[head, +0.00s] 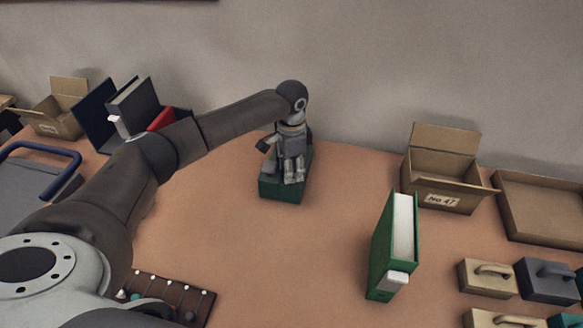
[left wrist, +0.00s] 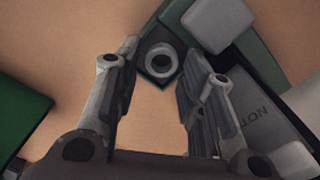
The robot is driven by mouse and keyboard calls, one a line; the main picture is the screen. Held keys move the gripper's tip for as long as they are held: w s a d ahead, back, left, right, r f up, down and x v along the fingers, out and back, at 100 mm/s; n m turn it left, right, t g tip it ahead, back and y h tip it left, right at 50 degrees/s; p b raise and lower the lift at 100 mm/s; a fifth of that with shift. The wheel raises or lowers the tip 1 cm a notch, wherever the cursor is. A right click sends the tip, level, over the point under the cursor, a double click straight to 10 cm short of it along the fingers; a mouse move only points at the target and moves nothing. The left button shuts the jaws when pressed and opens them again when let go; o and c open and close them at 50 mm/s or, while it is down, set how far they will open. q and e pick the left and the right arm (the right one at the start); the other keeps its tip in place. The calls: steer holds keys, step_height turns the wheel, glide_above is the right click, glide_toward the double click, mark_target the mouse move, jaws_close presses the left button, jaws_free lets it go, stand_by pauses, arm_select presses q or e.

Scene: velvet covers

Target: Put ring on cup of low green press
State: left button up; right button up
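The low green press (head: 282,190) stands on the table at the middle back, partly hidden behind my left gripper (head: 292,176). In the left wrist view its green base (left wrist: 152,82) shows between my fingers. A round grey rim with a dark centre (left wrist: 160,62) sits on that base; I cannot tell whether it is the cup alone or the ring on it. My left gripper (left wrist: 162,62) points down over the press, its two fingers apart on either side of the round rim. Nothing is clearly held between them. My right gripper is not in view.
A green binder (head: 384,255) stands upright right of the press. An open cardboard box (head: 440,180) and a tray (head: 535,205) are behind it. Small cases (head: 487,278) sit at the lower right. A dark pegged board (head: 200,303) lies in front; books (head: 135,105) stand left.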

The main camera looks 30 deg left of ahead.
arm_select(q)
step_height(320, 180, up, 13)
steer(key=b, duration=0.2)
steer(key=shift+f, duration=0.15)
stand_by(0.5)
